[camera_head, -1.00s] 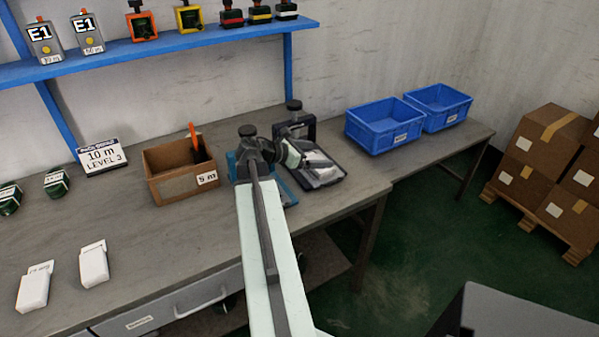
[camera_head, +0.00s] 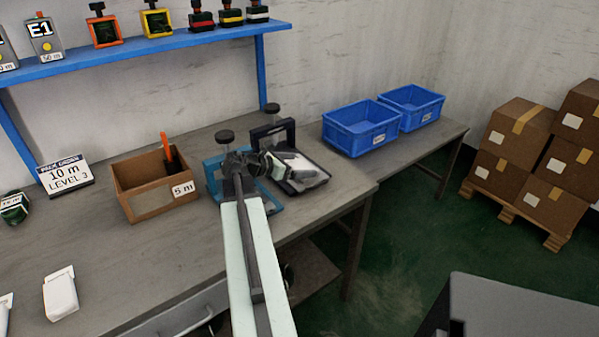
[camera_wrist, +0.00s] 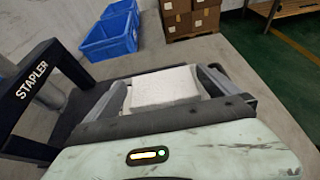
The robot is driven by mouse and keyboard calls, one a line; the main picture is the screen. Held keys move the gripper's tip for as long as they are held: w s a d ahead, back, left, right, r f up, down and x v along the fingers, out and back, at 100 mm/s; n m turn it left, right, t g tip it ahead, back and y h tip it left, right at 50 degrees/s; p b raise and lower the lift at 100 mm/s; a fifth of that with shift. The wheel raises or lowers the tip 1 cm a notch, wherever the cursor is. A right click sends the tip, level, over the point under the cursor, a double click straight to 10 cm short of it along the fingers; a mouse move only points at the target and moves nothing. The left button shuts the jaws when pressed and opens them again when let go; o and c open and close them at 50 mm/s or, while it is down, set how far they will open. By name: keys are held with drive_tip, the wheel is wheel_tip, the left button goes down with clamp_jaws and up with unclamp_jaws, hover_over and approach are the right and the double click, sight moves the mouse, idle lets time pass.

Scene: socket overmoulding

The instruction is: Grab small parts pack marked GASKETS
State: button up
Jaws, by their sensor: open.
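Two white packs lie on the workbench at the left in the head view, one whole (camera_head: 60,295) and one cut by the frame's edge (camera_head: 4,313). I cannot read GASKETS on either. My gripper (camera_head: 300,172) is over the black stapler (camera_head: 270,131), far to the right of those packs. In the wrist view my gripper (camera_wrist: 165,88) has its jaws apart, with a plain white block (camera_wrist: 165,86) showing between them. The stapler's lettered frame (camera_wrist: 37,80) stands left of the jaws.
A blue-framed press (camera_head: 213,172) stands beside the stapler. A wooden box marked 5 m (camera_head: 150,200) and a 10 m LEVEL 3 sign (camera_head: 65,176) are on the bench. Blue bins (camera_head: 360,130) stand at the right end. Stacked cartons (camera_head: 520,125) are on the floor beyond.

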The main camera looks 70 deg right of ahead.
sight(307, 164)
drive_tip(key=x, duration=0.3)
drive_tip(key=shift+d+b, duration=0.1)
drive_tip(key=shift+b, duration=0.3)
drive_tip(key=shift+s, duration=0.1)
drive_tip(key=c, duration=1.1)
wheel_tip(307, 164, up, 10)
drive_tip(key=p, duration=1)
drive_tip(key=shift+r, duration=0.1)
drive_tip(key=shift+c, duration=0.3)
